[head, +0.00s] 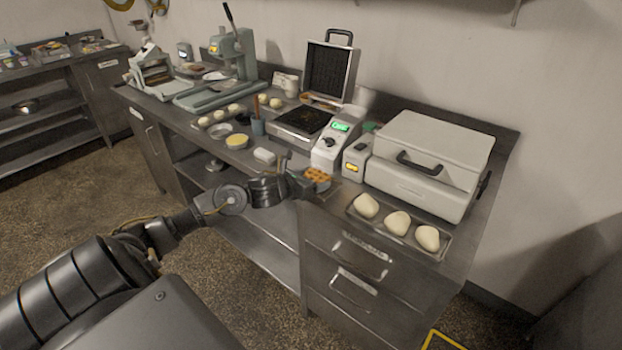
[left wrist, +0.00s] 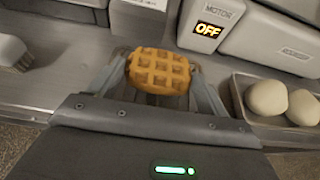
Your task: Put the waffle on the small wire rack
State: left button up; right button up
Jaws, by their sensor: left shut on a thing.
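The waffle (head: 318,175) is golden brown with a square grid. In the left wrist view the waffle (left wrist: 158,72) sits between the two fingers of my left gripper (left wrist: 160,85), which is shut on it. In the head view my left gripper (head: 305,182) is over the front edge of the steel counter, in front of the waffle iron's control box. The small wire rack cannot be made out clearly; the waffle and gripper may hide it. Whether the waffle touches anything below it cannot be told. My right gripper is not in view.
The open waffle iron (head: 303,120) stands behind, its control box (head: 333,145) beside it. A tray (head: 398,233) of dough balls and a big pale machine (head: 430,160) are to the right.

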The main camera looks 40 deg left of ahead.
pick_arm(q)
jog(key=shift+f, duration=0.15)
jog(key=o, duration=1)
jog(key=shift+r, duration=0.25)
jog(key=shift+s, duration=0.35)
jog(key=shift+b+v, duration=0.75)
jog(key=shift+v, duration=4.9)
